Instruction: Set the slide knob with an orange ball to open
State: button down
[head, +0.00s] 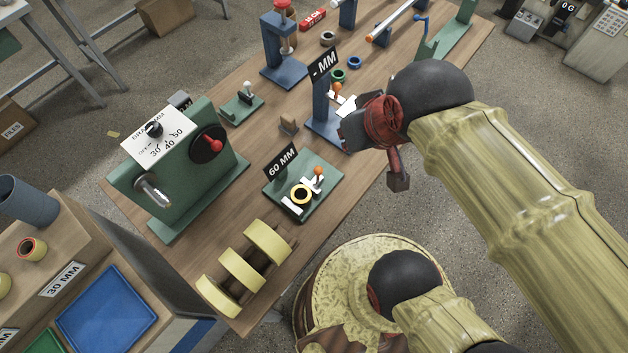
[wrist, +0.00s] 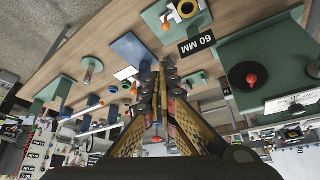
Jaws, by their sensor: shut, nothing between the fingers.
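Two slide knobs with orange balls show. One orange ball (head: 318,171) is on the green 60 MM base (head: 325,200), beside a black-centred yellow ring; this ball also shows in the wrist view (wrist: 166,26). Another orange ball (head: 336,88) is at the blue stand (head: 322,125) with the "- MM" sign. I cannot tell either knob's open or closed setting. My gripper (head: 354,130) is above the table's right side, partly covering the blue stand in the head view. In the wrist view my gripper (wrist: 158,85) has its fingers shut together and empty, apart from the 60 MM base.
A green machine with a red knob (head: 209,142) stands on the table's left. A rack of yellow rolls (head: 243,270) is at the front edge. Bare wood (head: 215,200) lies between the machine and the rolls.

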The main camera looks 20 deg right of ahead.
aim_at(317, 169)
jog(key=c, duration=2.6)
grip_release()
